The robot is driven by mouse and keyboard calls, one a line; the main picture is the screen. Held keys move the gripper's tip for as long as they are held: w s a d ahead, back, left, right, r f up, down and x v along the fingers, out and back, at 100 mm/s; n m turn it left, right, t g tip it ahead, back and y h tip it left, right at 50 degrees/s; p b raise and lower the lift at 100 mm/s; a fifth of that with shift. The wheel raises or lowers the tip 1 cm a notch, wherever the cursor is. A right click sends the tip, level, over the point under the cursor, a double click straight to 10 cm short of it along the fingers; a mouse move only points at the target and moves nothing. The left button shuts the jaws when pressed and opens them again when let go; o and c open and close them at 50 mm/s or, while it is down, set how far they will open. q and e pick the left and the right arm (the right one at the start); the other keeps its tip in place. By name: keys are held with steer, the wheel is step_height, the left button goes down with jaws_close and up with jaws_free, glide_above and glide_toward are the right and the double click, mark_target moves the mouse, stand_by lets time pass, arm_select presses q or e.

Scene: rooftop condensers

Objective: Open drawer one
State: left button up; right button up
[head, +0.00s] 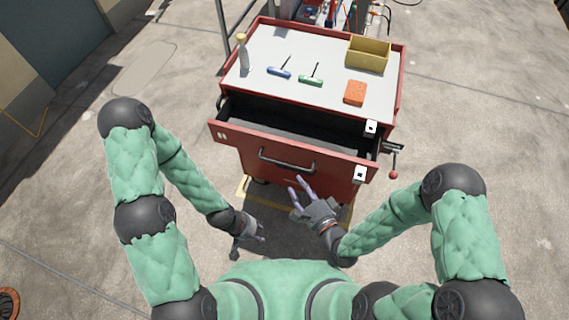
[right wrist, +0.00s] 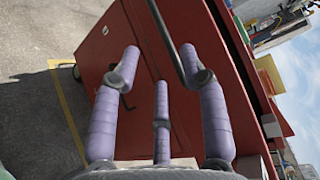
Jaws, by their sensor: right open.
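The red tool cart (head: 400,80) stands ahead of me. Its top drawer (head: 225,133) is pulled out toward me, with its dark interior showing. The black bar handle (head: 287,161) is on the drawer front; a dark bar also crosses the top of the right wrist view (right wrist: 166,38). My right gripper (head: 299,194) is open, its purple fingers spread, just below and in front of the handle; the same fingers show in the right wrist view (right wrist: 160,85) with nothing between them. My left gripper (head: 258,232) hangs low to the left, apart from the cart; its finger state is unclear.
On the grey cart top (head: 315,45) are a spray bottle (head: 243,54), a blue-handled tool (head: 279,72), a green-handled tool (head: 311,81), an orange block (head: 355,93) and a yellow bin (head: 368,56). A red-knobbed lever (head: 393,160) sticks out on the right. Concrete floor is clear on both sides.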

mark_target(285, 165)
steer(key=b+x, duration=0.2)
steer(key=x, duration=0.8)
steer(key=shift+w+r, duration=0.1)
jaws_close()
